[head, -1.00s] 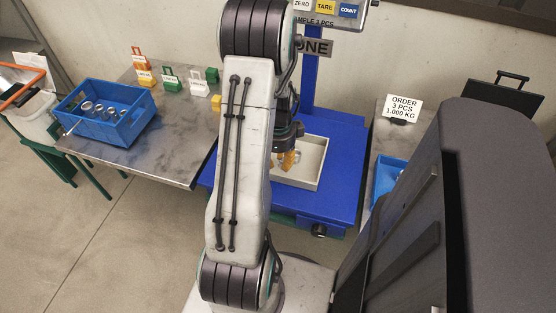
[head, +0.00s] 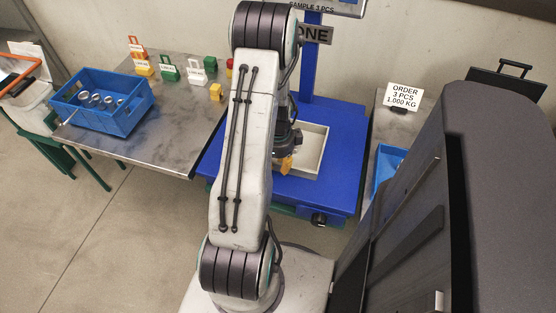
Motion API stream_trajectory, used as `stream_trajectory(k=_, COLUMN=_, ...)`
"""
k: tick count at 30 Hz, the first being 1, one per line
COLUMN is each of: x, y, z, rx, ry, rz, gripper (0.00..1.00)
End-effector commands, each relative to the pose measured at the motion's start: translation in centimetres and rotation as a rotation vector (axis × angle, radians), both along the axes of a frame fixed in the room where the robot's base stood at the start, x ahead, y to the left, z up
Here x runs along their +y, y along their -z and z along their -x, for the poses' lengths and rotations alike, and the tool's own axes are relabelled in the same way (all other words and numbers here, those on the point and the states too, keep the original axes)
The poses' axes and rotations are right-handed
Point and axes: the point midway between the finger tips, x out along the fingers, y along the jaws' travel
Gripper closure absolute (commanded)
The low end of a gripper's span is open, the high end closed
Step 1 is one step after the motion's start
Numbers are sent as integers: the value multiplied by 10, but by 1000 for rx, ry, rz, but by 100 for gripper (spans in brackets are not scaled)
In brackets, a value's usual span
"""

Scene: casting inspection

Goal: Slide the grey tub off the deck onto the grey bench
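The grey tub (head: 317,160) is a shallow, light-grey open tray on the blue deck (head: 338,188) of the weighing stand. My gripper (head: 286,167) points down at the tub's near left part, with its orange fingertips close to the near wall. My arm hides the tub's left side. I cannot tell whether the fingers touch the wall or how far apart they are. A grey bench top (head: 165,125) lies left of the deck. Another grey surface (head: 388,125) lies to the right, mostly hidden.
A blue crate (head: 120,119) with metal castings stands on the left bench. Small coloured labelled weights (head: 196,76) line its back, with a yellow block (head: 215,91) nearer. The bench's front right is clear. An order sign (head: 403,98) and blue bin (head: 384,168) are at right.

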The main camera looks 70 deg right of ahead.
Motion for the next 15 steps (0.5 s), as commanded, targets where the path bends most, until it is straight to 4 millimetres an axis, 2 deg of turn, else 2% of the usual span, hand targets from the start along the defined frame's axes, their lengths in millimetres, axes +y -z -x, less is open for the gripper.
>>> stream_trajectory(k=9, x=0, y=2, z=0, rx=0, ry=0, rz=1, gripper=75)
stream_trajectory(k=10, x=0, y=2, z=0, rx=0, ry=0, rz=1, gripper=71)
stream_trajectory(k=15, x=0, y=2, z=0, rx=0, ry=0, rz=1, gripper=86)
